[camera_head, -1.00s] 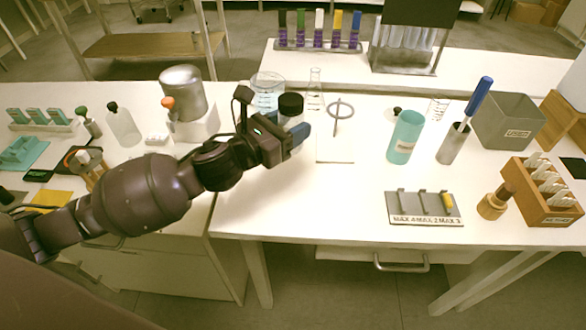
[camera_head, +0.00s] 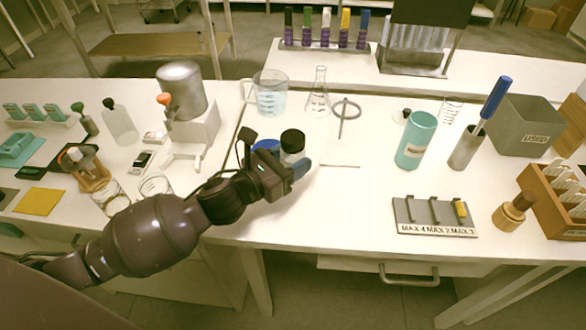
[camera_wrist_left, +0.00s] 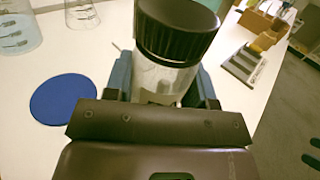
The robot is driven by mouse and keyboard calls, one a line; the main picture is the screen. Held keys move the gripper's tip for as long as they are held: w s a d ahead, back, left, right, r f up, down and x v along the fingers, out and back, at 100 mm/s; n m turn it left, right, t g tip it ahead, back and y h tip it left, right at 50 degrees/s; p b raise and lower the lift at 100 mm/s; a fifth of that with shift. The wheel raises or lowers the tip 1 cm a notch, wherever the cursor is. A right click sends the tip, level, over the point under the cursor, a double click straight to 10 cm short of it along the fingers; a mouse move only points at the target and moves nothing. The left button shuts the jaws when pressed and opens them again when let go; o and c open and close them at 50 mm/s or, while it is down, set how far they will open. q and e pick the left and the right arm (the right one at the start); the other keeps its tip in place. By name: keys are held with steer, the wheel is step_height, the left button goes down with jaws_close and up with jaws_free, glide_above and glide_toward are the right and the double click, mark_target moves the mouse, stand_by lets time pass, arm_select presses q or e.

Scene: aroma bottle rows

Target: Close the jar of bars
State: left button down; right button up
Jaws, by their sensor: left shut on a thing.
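A small clear jar with a black ribbed cap (camera_head: 292,139) stands upright between the fingers of my left gripper (camera_head: 290,172). In the left wrist view the black cap (camera_wrist_left: 176,35) sits over the jar's clear body (camera_wrist_left: 160,80), which has something pale in or on it. The blue fingers of my left gripper (camera_wrist_left: 158,88) are shut on the jar's body, below the cap. I cannot tell whether the cap is tight, and the jar's base is hidden.
A flat blue disc (camera_wrist_left: 62,99) lies beside the jar. A beaker (camera_head: 270,92), a flask (camera_head: 318,95) and a ring stand (camera_head: 344,112) stand behind. A teal cup (camera_head: 416,142) and a slotted holder (camera_head: 433,216) are at the right. The front middle of the table is clear.

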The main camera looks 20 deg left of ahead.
arm_select(q)
step_height(320, 180, down, 3)
steer(key=shift+f+b, duration=0.15)
steer(key=shift+b, duration=0.25)
steer(key=shift+f, duration=0.2)
steer(key=shift+r, duration=0.2)
steer(key=shift+f, duration=0.1)
steer(key=shift+c, duration=2.3)
jaws_free()
steer(key=p+v, duration=0.1)
steer(key=v, duration=1.1)
